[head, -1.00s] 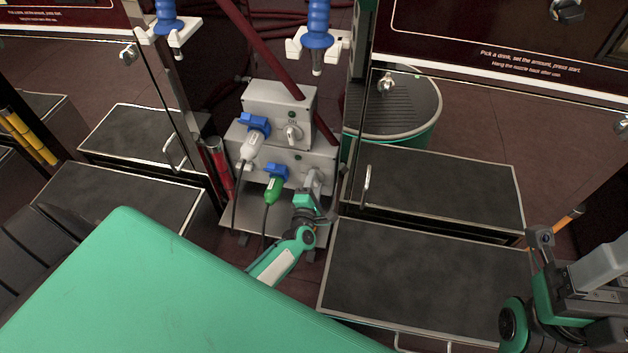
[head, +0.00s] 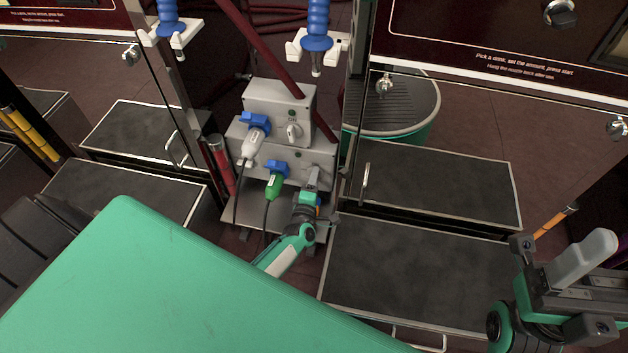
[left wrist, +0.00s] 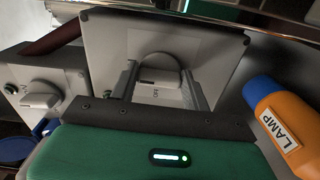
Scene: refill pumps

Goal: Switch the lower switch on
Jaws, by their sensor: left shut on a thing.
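The lower switch is a round grey knob with a raised grip (left wrist: 160,75) on the lower grey box (head: 285,160). In the head view the gripper hides the knob. The upper switch (head: 294,132) is a pale knob on the upper box. My right gripper (head: 585,265) is at the right edge, apart from everything.
A white plug (head: 250,147) and a green plug (head: 275,186) with hanging cables sit left of my left gripper. An orange "LAMP" plug (left wrist: 282,128) with a blue end is close beside it. A green tabletop (head: 150,290) fills the lower left.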

